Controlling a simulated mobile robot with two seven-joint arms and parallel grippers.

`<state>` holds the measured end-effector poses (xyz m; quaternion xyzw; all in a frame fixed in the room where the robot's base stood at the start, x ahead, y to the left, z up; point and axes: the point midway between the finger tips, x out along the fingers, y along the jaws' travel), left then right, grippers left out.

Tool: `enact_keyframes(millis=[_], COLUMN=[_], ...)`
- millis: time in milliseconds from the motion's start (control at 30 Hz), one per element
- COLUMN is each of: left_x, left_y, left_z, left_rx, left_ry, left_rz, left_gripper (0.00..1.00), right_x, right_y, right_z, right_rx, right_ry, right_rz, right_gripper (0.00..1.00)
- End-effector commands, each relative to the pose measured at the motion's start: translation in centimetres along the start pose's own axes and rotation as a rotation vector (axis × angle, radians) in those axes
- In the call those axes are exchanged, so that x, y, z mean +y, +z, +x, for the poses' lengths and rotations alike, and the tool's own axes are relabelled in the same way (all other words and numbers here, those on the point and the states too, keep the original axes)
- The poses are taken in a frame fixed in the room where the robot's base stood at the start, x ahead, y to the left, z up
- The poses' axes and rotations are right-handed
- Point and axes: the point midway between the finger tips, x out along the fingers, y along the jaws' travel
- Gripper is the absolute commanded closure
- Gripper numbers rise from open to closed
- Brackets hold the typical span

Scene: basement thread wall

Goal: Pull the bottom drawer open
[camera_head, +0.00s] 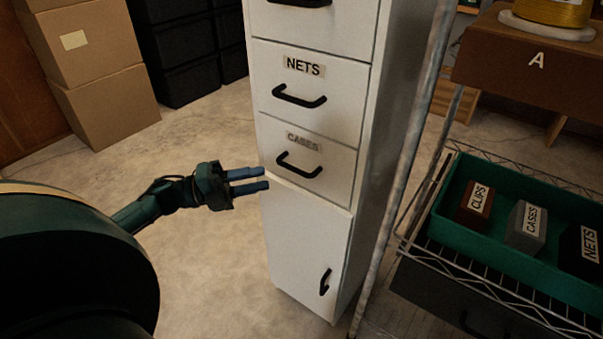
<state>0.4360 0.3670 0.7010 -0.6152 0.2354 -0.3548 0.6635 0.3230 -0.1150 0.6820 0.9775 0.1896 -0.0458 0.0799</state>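A tall white cabinet (378,120) stands in the middle of the view. Its lowest drawer (330,176), labelled CASES, is closed and has a black bar handle (299,166). Above it is the NETS drawer (335,88), also closed, with its own handle (299,97). Below is a cabinet door (300,240) with an upright handle. My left gripper (268,179) comes in from the left, its two blue fingers apart with nothing between them. The fingertips appear beside the cabinet's left edge, left of the CASES handle; I cannot tell whether they touch it. My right gripper is not visible.
A wire shelf (520,305) on the right holds a green tray (465,236) with small labelled boxes. A metal post (408,150) stands right of the cabinet. Cardboard boxes (105,105) and black bins (188,80) stand at the back left. The floor left of the cabinet is clear.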

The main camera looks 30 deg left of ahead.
Motion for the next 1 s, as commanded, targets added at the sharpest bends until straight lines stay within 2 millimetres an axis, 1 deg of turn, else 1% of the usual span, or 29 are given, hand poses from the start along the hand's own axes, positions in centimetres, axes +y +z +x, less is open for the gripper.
enact_keyframes(millis=[33,200,300,400,500,600,867,900,1000], left_x=[0.0,-0.1,0.0,0.0,0.0,0.0,0.0,0.0,0.0], left_y=[0.0,0.0,0.0,0.0,0.0,0.0,0.0,0.0,0.0], left_z=[1.2,4.9,6.7,8.1,9.0,9.5,9.7,9.7,9.7], left_rx=[0.003,0.001,0.0,0.0,-0.001,-0.001,-0.002,-0.002,-0.002], left_ry=[-0.006,-0.006,-0.006,-0.004,-0.003,-0.002,-0.001,-0.001,-0.001], left_rz=[0.001,0.001,0.0,-0.001,-0.001,-0.003,-0.003,-0.003,-0.003], left_gripper=[0.68,0.68,0.68,0.68,0.68,0.68,0.68,0.69,0.77], right_x=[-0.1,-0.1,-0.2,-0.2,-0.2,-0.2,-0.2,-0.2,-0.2], right_y=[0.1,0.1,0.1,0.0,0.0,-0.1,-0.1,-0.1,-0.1], right_z=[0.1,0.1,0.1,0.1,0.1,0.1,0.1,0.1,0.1], right_rx=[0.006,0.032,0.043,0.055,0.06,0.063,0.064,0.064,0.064], right_ry=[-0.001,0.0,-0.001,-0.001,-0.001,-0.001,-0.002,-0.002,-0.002], right_rz=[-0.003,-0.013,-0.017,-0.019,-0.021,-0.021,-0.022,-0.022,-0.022], right_gripper=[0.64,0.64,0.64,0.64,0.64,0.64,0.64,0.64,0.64])
